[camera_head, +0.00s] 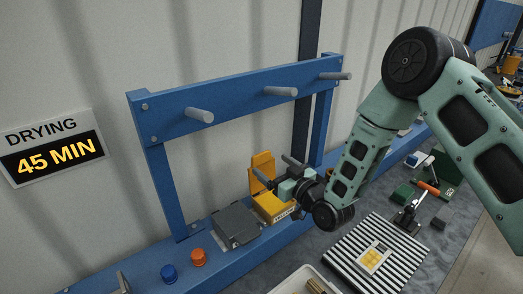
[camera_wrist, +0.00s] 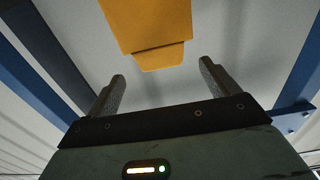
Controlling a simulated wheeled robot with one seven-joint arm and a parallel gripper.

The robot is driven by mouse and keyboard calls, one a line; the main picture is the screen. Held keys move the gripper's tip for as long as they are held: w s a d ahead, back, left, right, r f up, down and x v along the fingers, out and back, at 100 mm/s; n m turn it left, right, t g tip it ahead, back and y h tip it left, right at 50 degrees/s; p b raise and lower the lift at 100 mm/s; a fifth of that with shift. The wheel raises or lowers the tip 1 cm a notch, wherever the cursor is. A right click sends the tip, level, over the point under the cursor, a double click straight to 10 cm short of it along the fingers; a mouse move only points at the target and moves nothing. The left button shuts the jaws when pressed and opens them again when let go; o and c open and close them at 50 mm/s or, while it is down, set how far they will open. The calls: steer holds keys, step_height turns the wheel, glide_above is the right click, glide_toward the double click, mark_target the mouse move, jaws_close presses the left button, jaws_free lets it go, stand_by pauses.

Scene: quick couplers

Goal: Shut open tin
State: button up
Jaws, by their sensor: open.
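A yellow tin (camera_head: 272,208) with a white label stands on the blue ledge below the peg frame. Its yellow lid (camera_head: 262,162) is raised upright at the back. My gripper (camera_head: 277,171) is open and empty, just above and to the right of the tin, near the lid. In the wrist view the yellow lid (camera_wrist: 150,28) lies ahead of my open gripper (camera_wrist: 161,69), between the lines of the fingers. No contact with the lid shows. The tin's inside is hidden. A grey tin (camera_head: 237,224) left of the yellow one has its lid down.
A blue frame (camera_head: 230,92) with several grey pegs rises behind the tins. An orange cap (camera_head: 198,257) and a blue cap (camera_head: 169,272) stand to the left. A striped board (camera_head: 372,255) and a white tray (camera_head: 296,280) lie in front.

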mark_target(263, 159)
steer(key=p+x, duration=0.2)
steer(key=x, duration=0.4)
steer(key=shift+w+a, duration=0.1)
steer(key=c, duration=1.4)
